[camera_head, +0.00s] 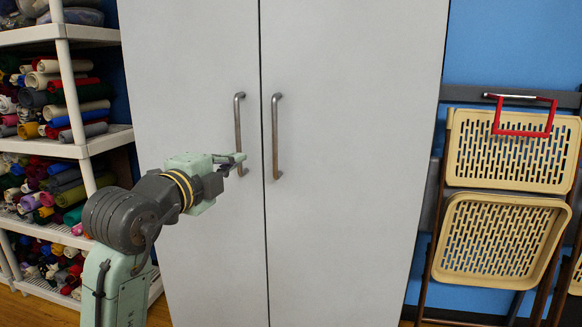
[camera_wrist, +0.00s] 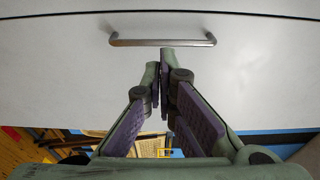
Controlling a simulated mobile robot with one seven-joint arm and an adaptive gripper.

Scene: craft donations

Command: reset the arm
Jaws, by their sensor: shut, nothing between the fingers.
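My arm reaches up from the lower left in the head view. My gripper (camera_head: 240,157) is in front of a tall grey cabinet (camera_head: 345,120) and beside the left door's metal handle (camera_head: 238,120). In the wrist view my gripper (camera_wrist: 163,52) has its fingertips together and empty. The handle (camera_wrist: 162,42) lies across the view just beyond the fingertips. I cannot tell whether they touch it. Both cabinet doors look closed.
White shelves (camera_head: 100,140) with rolled fabrics stand at the left, close to my arm. The right door has its own handle (camera_head: 275,135). A beige folding chair (camera_head: 495,240) hangs at the blue wall on the right. Wooden floor (camera_head: 30,310) shows at the lower left.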

